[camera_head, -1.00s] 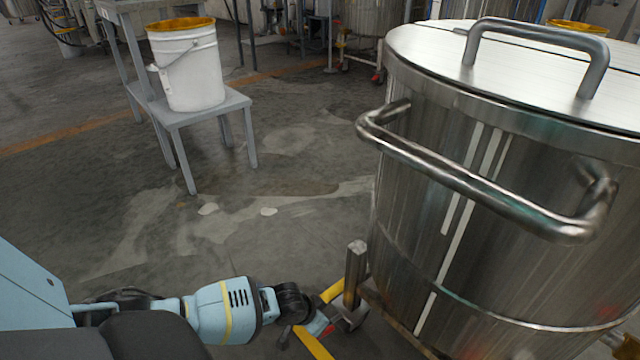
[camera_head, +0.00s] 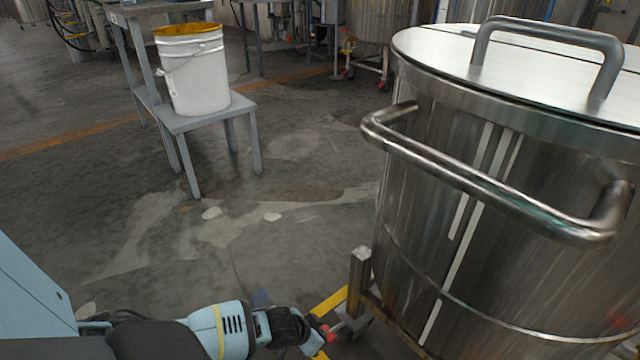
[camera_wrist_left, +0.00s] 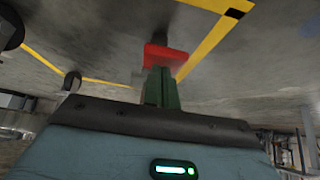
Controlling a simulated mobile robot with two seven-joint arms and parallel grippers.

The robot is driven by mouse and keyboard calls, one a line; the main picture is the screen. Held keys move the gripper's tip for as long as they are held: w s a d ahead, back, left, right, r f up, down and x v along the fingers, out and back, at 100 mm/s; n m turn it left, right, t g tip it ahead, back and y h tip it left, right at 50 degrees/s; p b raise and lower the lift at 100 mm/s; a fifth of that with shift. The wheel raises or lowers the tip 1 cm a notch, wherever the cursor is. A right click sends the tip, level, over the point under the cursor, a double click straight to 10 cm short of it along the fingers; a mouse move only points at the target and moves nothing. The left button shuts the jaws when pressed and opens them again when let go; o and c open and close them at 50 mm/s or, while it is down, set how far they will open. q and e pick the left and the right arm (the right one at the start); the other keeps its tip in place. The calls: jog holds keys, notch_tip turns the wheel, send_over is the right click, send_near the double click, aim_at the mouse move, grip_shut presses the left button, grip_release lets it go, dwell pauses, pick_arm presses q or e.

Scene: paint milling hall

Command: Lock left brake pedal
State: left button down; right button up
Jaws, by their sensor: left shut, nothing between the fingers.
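The red brake pedal (camera_wrist_left: 165,57) is straight ahead of my left gripper's fingertips in the left wrist view. In the head view a small red part (camera_head: 326,331) shows beside the gripper, low at the near left corner of the steel vat's frame. My left gripper (camera_head: 313,337) is low by that corner. Its green fingers (camera_wrist_left: 161,88) are shut with nothing between them, and the tips overlap the pedal's lower edge in the wrist view. I cannot tell whether they touch it. My right gripper is in neither view.
The large steel vat (camera_head: 500,215) with its side handle (camera_head: 480,180) fills the right. A frame post (camera_head: 359,270) stands close to my left gripper. Yellow floor lines (camera_wrist_left: 215,50) run below. A white bucket (camera_head: 195,75) stands on a grey step table (camera_head: 190,122). Floor between is clear.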

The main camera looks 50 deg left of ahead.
pick_arm(q)
jog(key=shift+s+f+t, duration=0.5)
jog(key=shift+f+t, duration=0.2)
jog(key=shift+f, duration=0.2)
jog(key=f, duration=0.1)
jog(key=f+b, duration=0.1)
jog(key=f, duration=0.1)
jog(key=shift+s+f+b, duration=0.15)
jog(key=shift+s+b, duration=0.15)
jog(key=shift+b, duration=0.05)
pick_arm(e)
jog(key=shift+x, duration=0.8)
pick_arm(q)
jog(key=shift+s+f, duration=0.1)
jog(key=shift+f, duration=0.05)
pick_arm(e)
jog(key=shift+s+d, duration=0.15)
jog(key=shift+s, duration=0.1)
